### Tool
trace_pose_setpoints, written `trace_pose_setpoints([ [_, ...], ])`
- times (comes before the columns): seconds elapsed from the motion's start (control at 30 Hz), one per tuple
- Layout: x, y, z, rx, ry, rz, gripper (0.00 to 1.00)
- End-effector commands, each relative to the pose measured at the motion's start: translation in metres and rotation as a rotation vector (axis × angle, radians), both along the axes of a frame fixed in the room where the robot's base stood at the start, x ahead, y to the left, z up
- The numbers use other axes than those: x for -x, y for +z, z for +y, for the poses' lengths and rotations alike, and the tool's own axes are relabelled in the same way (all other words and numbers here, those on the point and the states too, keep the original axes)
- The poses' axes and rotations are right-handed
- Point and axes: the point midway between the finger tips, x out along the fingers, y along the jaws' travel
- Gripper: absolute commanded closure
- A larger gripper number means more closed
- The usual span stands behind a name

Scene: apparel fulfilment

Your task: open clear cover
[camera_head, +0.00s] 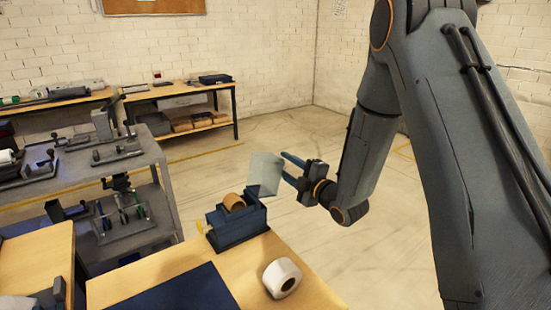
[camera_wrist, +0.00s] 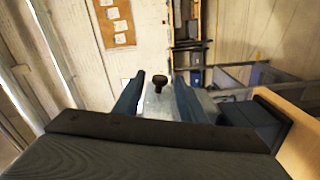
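The clear cover (camera_head: 265,171) is a pale see-through panel standing raised and slightly tilted above the dark blue dispenser (camera_head: 237,226), which holds a brown roll (camera_head: 234,202). My gripper (camera_head: 287,169) is just right of the cover, with its two blue fingers apart and pointing at it. In the wrist view, a dark round knob (camera_wrist: 159,82) shows between the spread fingers of my gripper (camera_wrist: 158,92), with the pale cover (camera_wrist: 157,104) behind and below it. I cannot tell whether a finger touches the cover.
The dispenser stands near the far edge of a wooden table (camera_head: 228,270). A white tape roll (camera_head: 282,277) and a dark blue mat (camera_head: 180,292) lie nearer on it. A grey shelf (camera_head: 160,187) with metal tools is to the left. Open floor lies behind and right.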

Motion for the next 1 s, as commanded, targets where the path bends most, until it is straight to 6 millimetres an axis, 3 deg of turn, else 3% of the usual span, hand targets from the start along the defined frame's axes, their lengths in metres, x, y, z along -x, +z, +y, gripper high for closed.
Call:
trace_pose_setpoints([
  [0.4, -0.047, 0.000, 0.032, 0.000, 0.000, 0.003, 0.62],
  [0.77, -0.054, 0.000, 0.036, -0.001, -0.002, 0.004, 0.62],
  [0.83, -0.054, 0.000, 0.036, -0.001, -0.002, 0.004, 0.69],
  [1.0, -0.054, 0.000, 0.036, -0.001, -0.002, 0.004, 0.98],
])
